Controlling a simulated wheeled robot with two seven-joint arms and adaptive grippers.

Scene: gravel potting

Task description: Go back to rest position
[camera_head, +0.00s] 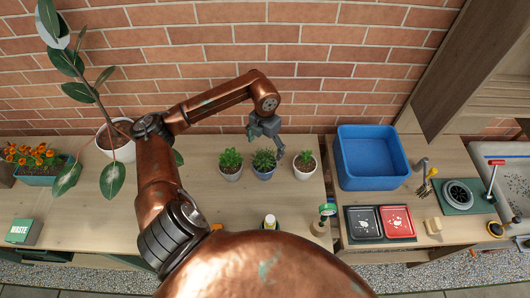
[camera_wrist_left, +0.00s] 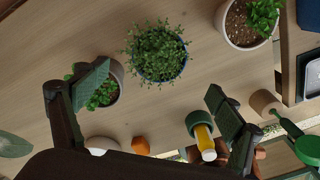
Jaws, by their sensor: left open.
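My left gripper (camera_head: 266,138) is open and empty, held above the table near three small potted plants. In the left wrist view its two fingers stand wide apart (camera_wrist_left: 160,100), with bare wood between them. The left potted plant (camera_head: 230,163), the middle one in a blue pot (camera_head: 264,163) and the right one in a pale pot (camera_head: 306,166) stand upright in a row. The bushy middle plant also shows in the left wrist view (camera_wrist_left: 156,48); one finger there partly covers another plant (camera_wrist_left: 104,92). My right gripper is not in view.
A blue bin (camera_head: 371,160) stands right of the plants, behind black (camera_head: 363,222) and red (camera_head: 398,221) trays. A white-capped bottle (camera_head: 270,220) and a green-topped item (camera_head: 327,209) are near the front edge. A large plant's white pot (camera_head: 123,151) stands left, by the brick wall.

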